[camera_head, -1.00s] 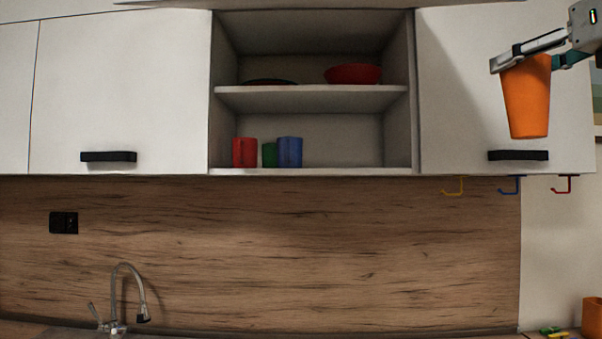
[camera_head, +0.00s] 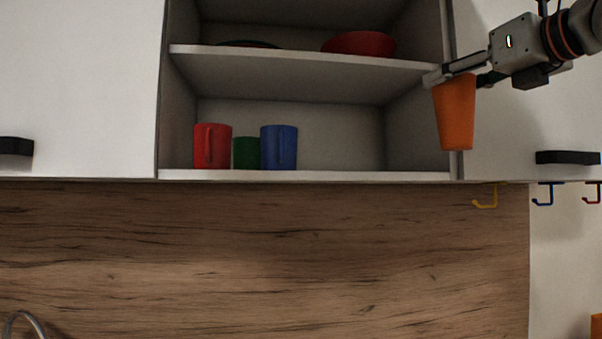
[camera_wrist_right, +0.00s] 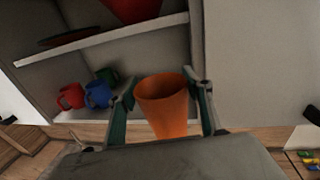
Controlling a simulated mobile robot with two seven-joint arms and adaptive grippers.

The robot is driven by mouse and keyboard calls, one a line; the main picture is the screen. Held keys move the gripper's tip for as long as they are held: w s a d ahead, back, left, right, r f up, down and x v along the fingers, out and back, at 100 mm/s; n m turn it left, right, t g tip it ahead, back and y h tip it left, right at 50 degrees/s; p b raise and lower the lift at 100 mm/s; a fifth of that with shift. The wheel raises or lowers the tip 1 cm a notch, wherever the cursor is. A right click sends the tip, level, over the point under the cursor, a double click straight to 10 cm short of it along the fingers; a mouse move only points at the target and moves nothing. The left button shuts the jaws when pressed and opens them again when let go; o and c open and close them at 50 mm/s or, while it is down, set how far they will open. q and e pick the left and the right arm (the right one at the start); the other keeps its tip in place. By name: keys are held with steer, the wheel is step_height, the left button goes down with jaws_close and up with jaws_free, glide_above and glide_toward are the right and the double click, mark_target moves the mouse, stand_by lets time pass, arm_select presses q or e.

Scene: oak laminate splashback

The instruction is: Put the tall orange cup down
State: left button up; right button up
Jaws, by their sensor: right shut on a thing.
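The tall orange cup (camera_head: 455,112) hangs upright, tilted slightly, in my right gripper (camera_head: 457,77) at the right side of the open cabinet. The gripper is shut on the cup near its rim. In the right wrist view the cup (camera_wrist_right: 165,106) sits between the two fingers of the right gripper (camera_wrist_right: 166,95), its open top towards the camera. The cup is in the air, in front of the cabinet's right edge in the head view. My left gripper is not in view.
The lower shelf (camera_head: 330,175) holds a red mug (camera_head: 212,146), a green cup (camera_head: 246,153) and a blue mug (camera_head: 279,147) at its left and middle. Its right part is clear. The upper shelf (camera_head: 300,72) holds a red bowl (camera_head: 358,43) and a dark plate (camera_head: 247,44). Coloured hooks hang below right.

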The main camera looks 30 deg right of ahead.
steer(key=shift+w, duration=0.15)
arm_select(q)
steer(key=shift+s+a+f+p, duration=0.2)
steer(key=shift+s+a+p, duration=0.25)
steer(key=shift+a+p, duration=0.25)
arm_select(e)
steer(key=w+d+f, duration=0.2)
steer(key=w+f, duration=0.1)
steer(key=w, duration=1.4)
steer(key=shift+f, duration=0.15)
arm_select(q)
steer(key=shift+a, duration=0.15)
arm_select(e)
steer(key=shift+w+f, duration=0.1)
steer(key=o, duration=0.9)
steer(key=shift+d, duration=0.1)
steer(key=shift+c, duration=0.2)
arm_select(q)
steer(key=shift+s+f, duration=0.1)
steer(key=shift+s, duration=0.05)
